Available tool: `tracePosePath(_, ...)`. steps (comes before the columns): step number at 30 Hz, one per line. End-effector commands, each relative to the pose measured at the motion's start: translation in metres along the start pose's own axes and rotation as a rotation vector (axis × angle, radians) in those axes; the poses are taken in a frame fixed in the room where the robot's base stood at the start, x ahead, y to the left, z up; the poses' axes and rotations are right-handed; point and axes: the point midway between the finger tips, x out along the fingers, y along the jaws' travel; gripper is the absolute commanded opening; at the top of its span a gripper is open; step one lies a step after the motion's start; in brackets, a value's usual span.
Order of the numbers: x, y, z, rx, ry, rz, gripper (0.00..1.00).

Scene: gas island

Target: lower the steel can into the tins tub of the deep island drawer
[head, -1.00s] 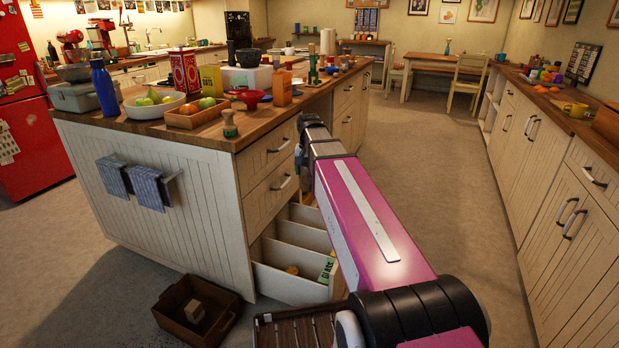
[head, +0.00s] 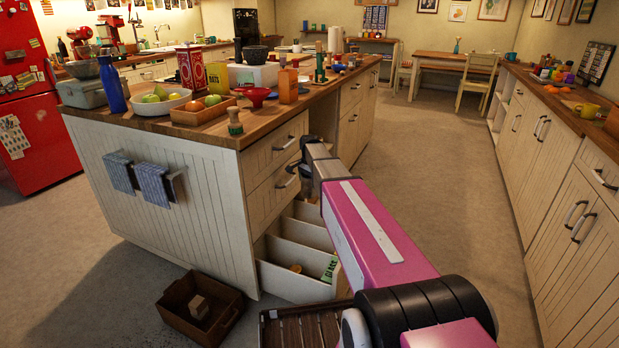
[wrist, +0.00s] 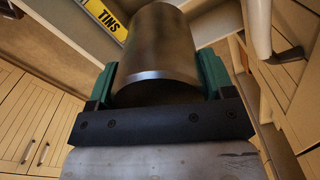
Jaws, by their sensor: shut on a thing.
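The steel can (wrist: 157,45) is a plain grey metal cylinder in the wrist view. My gripper (wrist: 157,80) is shut on it, with a green finger on each side. A yellow TINS label (wrist: 107,14) shows on a pale wall just beyond the can, up and to the left. In the head view the deep island drawer (head: 297,283) is pulled out low on the island and split by pale dividers. The front tub bears a GLASS label (head: 329,269). My arm hides the farther tubs, the can and most of my gripper there.
The island countertop (head: 200,128) above is crowded with fruit, bottles and boxes. A brown crate (head: 178,312) holding a wooden block stands on the floor by the drawer. The floor aisle toward the right-hand cabinets (head: 560,185) is clear.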

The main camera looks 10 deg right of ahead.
Motion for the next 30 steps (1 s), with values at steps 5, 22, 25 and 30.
tracePosePath(5, 0.031, 0.000, 0.000, -0.001, -0.001, 0.002, 0.52)
tracePosePath(22, 0.077, 0.000, 0.000, -0.002, 0.000, 0.000, 0.52)
tracePosePath(25, 0.077, 0.000, 0.000, -0.002, 0.000, 0.000, 0.52)
tracePosePath(30, 0.077, 0.000, 0.000, -0.002, 0.000, 0.000, 0.52)
